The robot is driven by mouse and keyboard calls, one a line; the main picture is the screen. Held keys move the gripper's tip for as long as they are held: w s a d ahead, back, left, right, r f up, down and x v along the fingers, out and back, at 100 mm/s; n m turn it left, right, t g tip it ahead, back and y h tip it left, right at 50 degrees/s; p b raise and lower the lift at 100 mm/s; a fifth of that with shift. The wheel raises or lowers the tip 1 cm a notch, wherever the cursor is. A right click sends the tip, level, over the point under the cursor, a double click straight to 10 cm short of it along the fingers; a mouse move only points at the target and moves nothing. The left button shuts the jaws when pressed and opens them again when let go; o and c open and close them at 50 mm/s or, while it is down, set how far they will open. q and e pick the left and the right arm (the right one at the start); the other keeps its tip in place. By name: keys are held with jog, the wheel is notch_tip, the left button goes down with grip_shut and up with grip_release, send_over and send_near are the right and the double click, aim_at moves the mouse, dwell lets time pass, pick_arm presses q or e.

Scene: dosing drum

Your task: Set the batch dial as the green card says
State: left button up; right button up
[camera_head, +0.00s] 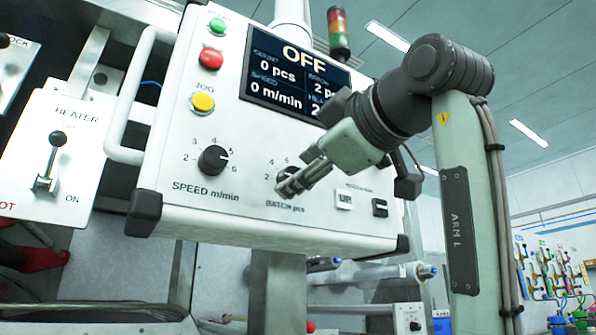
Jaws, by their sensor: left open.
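The batch dial (287,174) is a dark round knob above the label "BATCH pcs" on the white control panel (240,222); numbers 2, 4 and 6 show around it. My left gripper (287,183), on the arm marked "ARM L", is open, with its fingertips in front of the dial and covering much of it. I cannot tell whether they touch it, nor read its pointer. The screen (292,88) reads OFF, count 0 pcs, speed 0 m/min and batch 2, partly covered by my arm. No green card is recognisable. My right gripper is not in view.
Left of the batch dial is the speed dial (213,159). Above are a yellow jog button (203,102) and a red button (211,57). A white handle (133,95) runs along the panel's left side. A heater lever (48,165) stands further left.

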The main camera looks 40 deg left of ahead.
pick_arm(q)
jog(key=v, duration=1)
jog(key=shift+s+d, duration=0.2)
jog(key=shift+d, duration=0.1)
